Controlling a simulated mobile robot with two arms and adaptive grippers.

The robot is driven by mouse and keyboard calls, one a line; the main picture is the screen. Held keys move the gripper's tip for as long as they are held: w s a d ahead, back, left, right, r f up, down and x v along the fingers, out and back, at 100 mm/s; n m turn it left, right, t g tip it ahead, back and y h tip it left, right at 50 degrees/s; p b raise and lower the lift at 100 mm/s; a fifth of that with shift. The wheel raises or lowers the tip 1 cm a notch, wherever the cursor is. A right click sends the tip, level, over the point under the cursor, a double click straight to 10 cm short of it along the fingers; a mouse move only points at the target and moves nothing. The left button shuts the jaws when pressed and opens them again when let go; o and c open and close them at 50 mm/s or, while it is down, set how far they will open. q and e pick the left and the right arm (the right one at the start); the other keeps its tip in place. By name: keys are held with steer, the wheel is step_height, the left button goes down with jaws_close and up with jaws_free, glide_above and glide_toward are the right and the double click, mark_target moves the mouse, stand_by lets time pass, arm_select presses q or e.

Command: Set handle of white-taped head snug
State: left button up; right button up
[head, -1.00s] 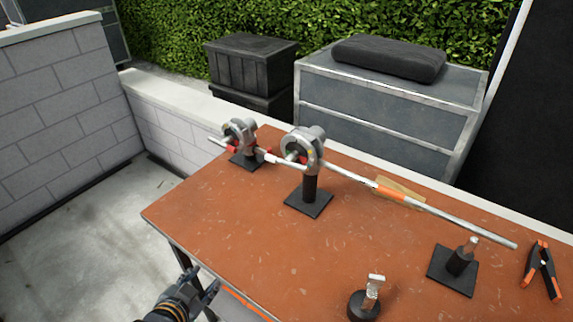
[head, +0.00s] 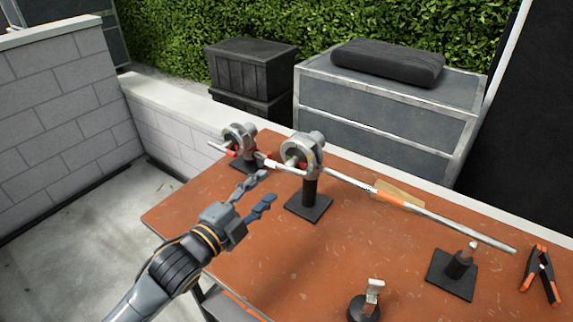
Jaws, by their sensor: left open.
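Two grey ring-shaped heads stand on black posts at the back of the orange-brown table. The nearer head (head: 313,145) has a long silver handle (head: 455,229) running right, with an orange band on it. A short pale, white-looking section (head: 288,168) shows on the bar left of this head. The farther head (head: 240,136) has red bands on its bar. I cannot tell how snugly either handle sits. My left gripper (head: 265,187) is open and empty, in front of and left of the nearer head's post, apart from the bars. My right gripper is out of view.
On the table (head: 310,255) are a small black post stand (head: 455,275), a black-and-orange clamp (head: 540,276), a tan patch (head: 402,192) behind the handle and a round black item with a metal tab (head: 365,303). The table's middle is clear.

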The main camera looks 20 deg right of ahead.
mark_target(287, 166)
arm_select(q)
steer(key=p+x, duration=0.1)
steer(key=x, duration=0.8)
steer(key=shift+w+d, duration=0.1)
steer(key=shift+d, duration=0.05)
steer(key=shift+c, duration=0.5)
jaws_close()
